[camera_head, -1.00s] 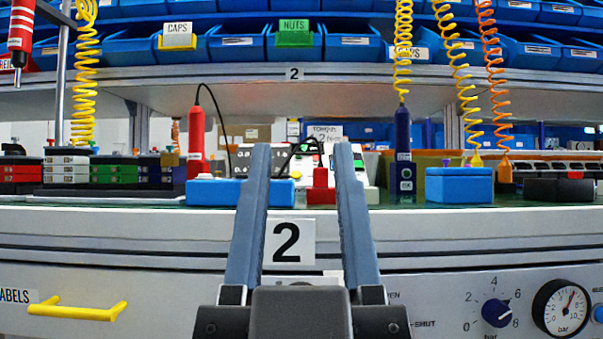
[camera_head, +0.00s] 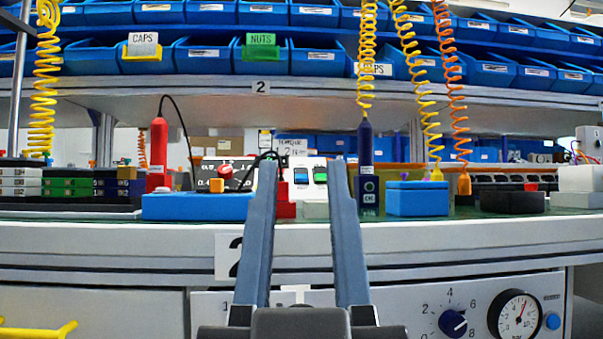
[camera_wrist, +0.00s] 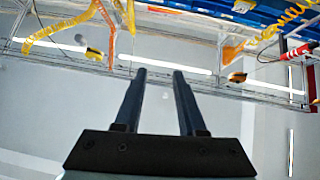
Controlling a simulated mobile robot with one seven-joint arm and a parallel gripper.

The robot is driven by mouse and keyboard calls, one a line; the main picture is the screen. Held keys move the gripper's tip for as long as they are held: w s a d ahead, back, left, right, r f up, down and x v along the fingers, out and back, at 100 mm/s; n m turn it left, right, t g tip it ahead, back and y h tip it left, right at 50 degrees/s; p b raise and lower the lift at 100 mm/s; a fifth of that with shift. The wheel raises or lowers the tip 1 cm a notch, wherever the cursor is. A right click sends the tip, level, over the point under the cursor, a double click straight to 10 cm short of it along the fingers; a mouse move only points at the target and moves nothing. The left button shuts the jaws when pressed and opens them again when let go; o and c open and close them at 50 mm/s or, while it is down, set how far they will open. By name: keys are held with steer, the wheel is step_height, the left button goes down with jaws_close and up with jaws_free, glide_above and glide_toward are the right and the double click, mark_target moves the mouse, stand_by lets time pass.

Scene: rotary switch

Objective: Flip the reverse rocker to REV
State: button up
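A white control panel with a blue rocker (camera_head: 301,176) and a green rocker (camera_head: 320,175) shows at the back of the bench in the head view. It appears between my two fingers, well beyond them. Which rocker is the reverse one, and its position, I cannot tell; the labels are too small to read. My gripper (camera_head: 303,166) is open and empty in front of the bench, its fingers pointing towards it. In the wrist view, my gripper (camera_wrist: 159,74) also shows open with nothing between the fingers. The rockers cannot be made out in that view.
A red block (camera_head: 287,206) and the left finger partly cover the panel's left side. A blue box (camera_head: 196,207) stands left, a dark blue screwdriver (camera_head: 366,155) and another blue box (camera_head: 417,198) right. Coiled hoses (camera_head: 408,50) hang above. The bench edge (camera_head: 400,238) runs across.

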steer(key=shift+r, duration=0.25)
steer(key=shift+c, duration=1.2)
step_height(320, 180, up, 32)
steer(key=p, duration=3.2)
jaws_close()
steer(key=shift+f, duration=0.15)
